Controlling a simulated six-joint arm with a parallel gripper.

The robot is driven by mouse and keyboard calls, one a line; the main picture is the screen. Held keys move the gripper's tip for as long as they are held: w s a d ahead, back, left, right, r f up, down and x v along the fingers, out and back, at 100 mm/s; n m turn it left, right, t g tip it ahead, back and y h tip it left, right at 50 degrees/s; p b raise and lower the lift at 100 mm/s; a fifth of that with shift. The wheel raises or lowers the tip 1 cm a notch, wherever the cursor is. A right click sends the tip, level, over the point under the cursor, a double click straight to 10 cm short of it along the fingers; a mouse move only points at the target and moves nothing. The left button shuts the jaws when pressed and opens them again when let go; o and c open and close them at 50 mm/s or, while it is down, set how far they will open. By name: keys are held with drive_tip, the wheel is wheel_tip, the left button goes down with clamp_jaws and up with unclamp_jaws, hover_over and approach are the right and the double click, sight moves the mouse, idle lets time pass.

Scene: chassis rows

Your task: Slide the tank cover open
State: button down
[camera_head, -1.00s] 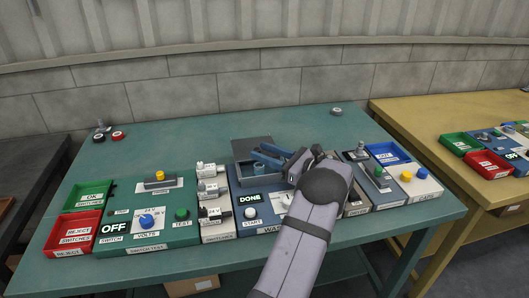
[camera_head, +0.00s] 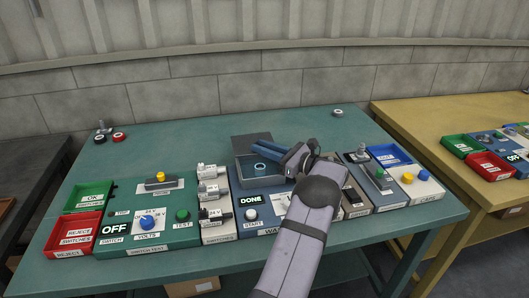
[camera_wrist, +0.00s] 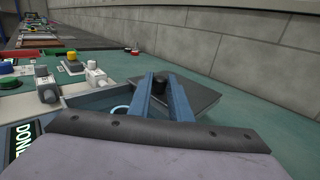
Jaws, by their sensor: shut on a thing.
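The tank (camera_head: 242,172) is a grey open box on the blue-grey washer unit. Its interior shows, with a blue ring (camera_head: 261,168) inside. The grey tank cover (camera_head: 243,139) lies flat at the tank's back edge, behind the opening. In the wrist view the cover (camera_wrist: 199,97) carries a black knob (camera_wrist: 160,83). My gripper (camera_head: 255,147) reaches in from the right with its blue fingers over the back of the tank. In the wrist view my gripper (camera_wrist: 160,84) is shut on the knob. The fingers hide part of the cover.
A "DONE" display (camera_head: 250,199) and white START button (camera_head: 251,213) sit in front of the tank. A panel of white switches (camera_head: 210,190) stands close on the left. Parts and a blue tray (camera_head: 389,154) are on the right. The table behind the cover is clear.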

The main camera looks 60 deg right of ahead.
drive_tip(key=shift+d, duration=0.1)
drive_tip(key=c, duration=1.6)
unclamp_jaws()
drive_tip(key=shift+r, duration=0.1)
wheel_tip(320, 180, up, 10)
drive_tip(key=shift+f, duration=0.1)
